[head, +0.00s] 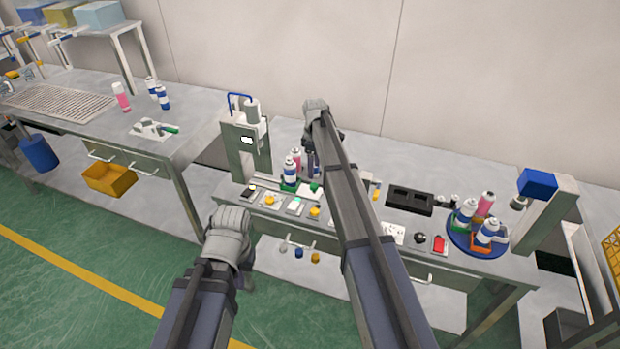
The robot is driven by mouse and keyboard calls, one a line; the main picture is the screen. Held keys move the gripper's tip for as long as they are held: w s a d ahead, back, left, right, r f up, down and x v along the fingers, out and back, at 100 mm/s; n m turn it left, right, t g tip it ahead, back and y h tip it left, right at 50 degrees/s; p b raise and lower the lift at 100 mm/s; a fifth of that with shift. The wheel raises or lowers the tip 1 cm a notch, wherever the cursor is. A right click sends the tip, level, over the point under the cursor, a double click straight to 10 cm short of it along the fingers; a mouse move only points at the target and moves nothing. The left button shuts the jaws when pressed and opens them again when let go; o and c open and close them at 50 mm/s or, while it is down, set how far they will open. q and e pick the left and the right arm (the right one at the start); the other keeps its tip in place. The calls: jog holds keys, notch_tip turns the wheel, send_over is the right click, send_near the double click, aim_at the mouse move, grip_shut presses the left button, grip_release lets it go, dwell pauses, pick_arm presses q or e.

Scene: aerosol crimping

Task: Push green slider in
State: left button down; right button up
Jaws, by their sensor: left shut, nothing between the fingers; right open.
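The green slider (304,189) is a small green piece on the crimping bench, with a white part at its right end. Spray cans (292,170) with white, blue and pink bodies stand at it, just left of my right arm. My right gripper (311,160) hangs down close behind and right of these cans, open; my forearm partly hides it and what lies beneath. My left gripper (246,282) is low in front of the bench's front edge, shut and empty, well apart from the slider. Whether the slider is out or in is too small to tell.
A grey crimping machine (245,140) with a blue handle stands left of the cans. A row of buttons (295,206) lines the front edge. A black block (410,201) and a blue round tray (462,244) with cans are right. A second table (190,135) stands left.

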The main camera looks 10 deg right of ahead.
aim_at(314, 185)
jog(key=shift+f+b, duration=3.9)
jog(key=shift+f, duration=0.05)
jog(key=shift+c, duration=0.3)
grip_shut()
